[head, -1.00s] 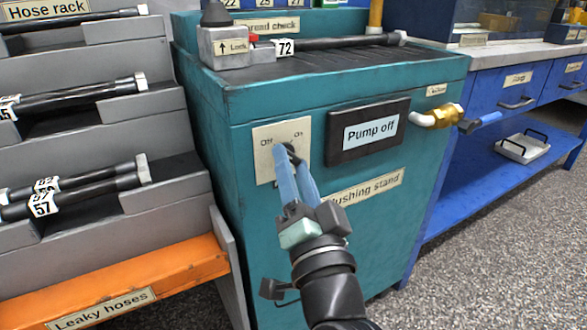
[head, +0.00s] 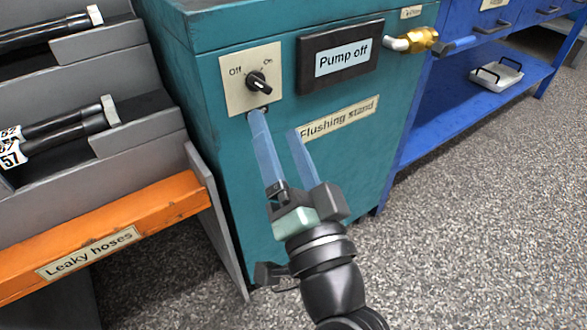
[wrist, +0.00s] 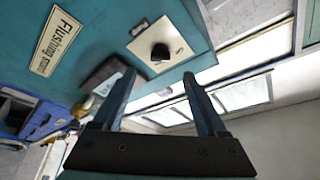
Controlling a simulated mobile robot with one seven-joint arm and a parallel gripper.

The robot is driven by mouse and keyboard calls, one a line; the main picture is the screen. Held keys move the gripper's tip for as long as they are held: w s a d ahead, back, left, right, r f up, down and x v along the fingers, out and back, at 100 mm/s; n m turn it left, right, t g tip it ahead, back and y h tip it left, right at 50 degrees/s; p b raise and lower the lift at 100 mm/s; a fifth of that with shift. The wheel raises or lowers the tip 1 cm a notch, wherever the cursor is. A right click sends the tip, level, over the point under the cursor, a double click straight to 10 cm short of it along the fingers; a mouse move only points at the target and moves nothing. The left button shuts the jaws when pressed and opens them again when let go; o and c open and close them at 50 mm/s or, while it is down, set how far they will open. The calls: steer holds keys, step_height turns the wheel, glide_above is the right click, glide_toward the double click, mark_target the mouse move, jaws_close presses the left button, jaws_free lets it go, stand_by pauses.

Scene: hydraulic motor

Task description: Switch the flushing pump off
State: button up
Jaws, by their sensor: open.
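A round black knob (head: 257,83) sits on a cream switch plate (head: 235,82) on the teal flushing stand (head: 210,150). The plate is marked Off at left and On at right; I cannot clearly tell which mark the knob points to. The display (head: 342,58) beside it reads "Pump off". My gripper (head: 274,122) is open and empty, its blue fingers just below the knob in the head view and apart from it. In the wrist view the knob (wrist: 160,53) shows uncovered, beyond the open fingers (wrist: 159,76).
A brass fitting (head: 420,41) sticks out at the stand's right edge. A grey hose rack (head: 150,130) with an orange shelf (head: 100,240) labelled "Leaky hoses" stands close at left. A blue bench (head: 440,110) stands at right. The speckled floor (head: 480,230) in front is clear.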

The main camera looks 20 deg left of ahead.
steer(key=v, duration=0.5)
steer(key=shift+s+d, duration=0.15)
steer(key=shift+s, duration=0.15)
